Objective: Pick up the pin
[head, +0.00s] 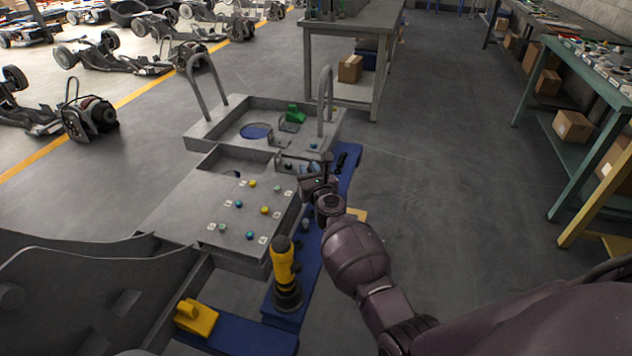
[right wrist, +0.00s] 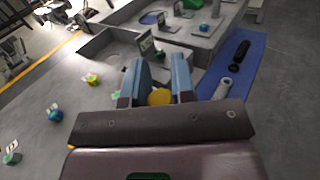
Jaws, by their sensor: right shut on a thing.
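My right gripper (head: 312,183) is over the right edge of the grey chassis panel (head: 205,190). In the right wrist view its two blue-grey fingers (right wrist: 158,82) are shut on a yellow round-topped pin (right wrist: 160,97), which shows between them. The pin's lower part is hidden, so I cannot tell whether it touches the panel. Other small pins stand on the panel beside white tags, among them a yellow pin (head: 264,210) and a blue pin (head: 250,236). My left gripper is not in view.
A yellow-and-black power tool (head: 284,270) stands on the blue mat (head: 313,262) along the panel's right side. Two upright hoops (head: 326,95) rise from the tray behind. A green block (head: 293,113) sits in that tray.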

